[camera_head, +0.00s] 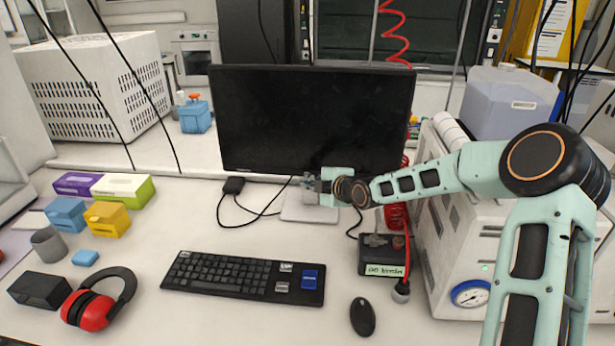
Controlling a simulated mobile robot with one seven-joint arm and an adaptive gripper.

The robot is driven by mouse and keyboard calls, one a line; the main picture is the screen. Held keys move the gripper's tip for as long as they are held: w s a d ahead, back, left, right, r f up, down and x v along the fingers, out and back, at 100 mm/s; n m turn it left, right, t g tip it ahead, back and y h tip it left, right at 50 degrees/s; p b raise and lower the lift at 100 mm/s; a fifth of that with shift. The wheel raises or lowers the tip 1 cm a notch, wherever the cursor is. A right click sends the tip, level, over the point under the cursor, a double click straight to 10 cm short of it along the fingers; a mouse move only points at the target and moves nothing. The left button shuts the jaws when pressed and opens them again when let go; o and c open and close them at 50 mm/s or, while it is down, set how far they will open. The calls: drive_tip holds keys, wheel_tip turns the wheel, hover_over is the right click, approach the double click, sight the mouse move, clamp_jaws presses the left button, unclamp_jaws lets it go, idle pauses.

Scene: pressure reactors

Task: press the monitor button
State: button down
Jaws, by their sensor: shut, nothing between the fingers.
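The monitor (312,115) stands at the middle of the bench with a dark, blank screen. Its grey stand foot (300,207) rests on the bench. My arm reaches in from the right, and my gripper (308,182) is in front of the monitor's lower edge, near the stand. The gripper is shut and small in this view, pointing left, with nothing held. I cannot make out the monitor button, and I cannot tell whether the gripper touches the monitor.
A keyboard (245,277) and mouse (363,316) lie in front. A small labelled box (383,256) sits below my arm, beside a white machine (460,270). Red earmuffs (92,304) and coloured boxes (104,217) lie left. Cables run near the stand.

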drive_tip(key=shift+w, duration=0.15)
drive_tip(key=shift+w, duration=0.25)
drive_tip(key=shift+w, duration=0.4)
idle(0.4)
drive_tip(key=shift+s, duration=0.15)
idle(0.3)
drive_tip(key=shift+s+b, duration=0.6)
drive_tip(key=shift+s, duration=0.05)
drive_tip(key=shift+s+a+b, duration=0.1)
drive_tip(key=shift+s+b, duration=1)
drive_tip(key=shift+s, duration=1.4)
